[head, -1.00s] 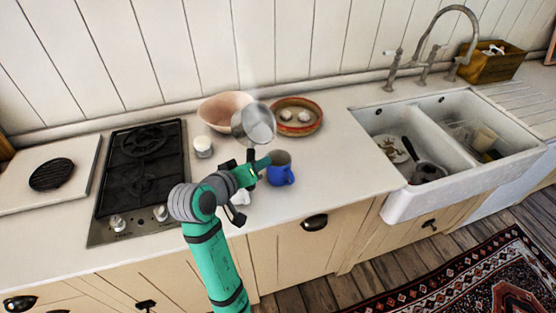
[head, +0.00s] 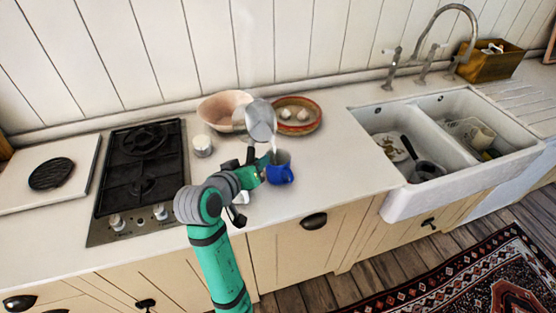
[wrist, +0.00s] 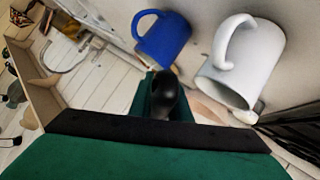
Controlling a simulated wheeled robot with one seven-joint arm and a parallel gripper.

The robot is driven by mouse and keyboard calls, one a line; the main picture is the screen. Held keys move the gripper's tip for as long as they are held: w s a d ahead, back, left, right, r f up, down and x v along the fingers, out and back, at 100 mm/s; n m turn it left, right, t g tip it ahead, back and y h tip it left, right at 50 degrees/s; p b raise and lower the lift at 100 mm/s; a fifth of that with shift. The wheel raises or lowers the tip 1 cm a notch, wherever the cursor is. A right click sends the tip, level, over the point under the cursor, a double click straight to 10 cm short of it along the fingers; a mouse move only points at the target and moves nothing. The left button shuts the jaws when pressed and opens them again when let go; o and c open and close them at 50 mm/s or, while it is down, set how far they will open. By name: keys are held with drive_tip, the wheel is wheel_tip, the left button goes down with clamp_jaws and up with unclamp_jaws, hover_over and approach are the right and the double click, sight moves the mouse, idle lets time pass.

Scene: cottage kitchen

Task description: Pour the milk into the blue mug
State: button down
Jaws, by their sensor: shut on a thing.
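A steel milk pan (head: 260,121) hangs tilted above the counter, its mouth toward the blue mug, with faint steam over it. My gripper (head: 250,170) is shut on its handle; the dark handle (wrist: 166,92) shows between the fingers in the wrist view.
A white mug (wrist: 240,70) stands close by, mostly hidden behind my gripper in the head view. A small white jar (head: 202,146), a pink bowl (head: 217,107) and a red-rimmed dish (head: 312,124) stand behind. The hob (head: 142,170) is left; the counter right of the mug is clear.

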drive_tip(key=shift+m, duration=0.3)
idle(0.5)
drive_tip(key=shift+a+t+y, duration=0.15)
drive_tip(key=shift+t+y, duration=0.15)
drive_tip(key=shift+t, duration=0.1)
drive_tip(key=shift+m, duration=0.3)
drive_tip(key=shift+w+m+y+p, duration=0.1)
drive_tip(key=shift+m+y+p, duration=0.2)
drive_tip(key=shift+m, duration=0.1)
idle(0.7)
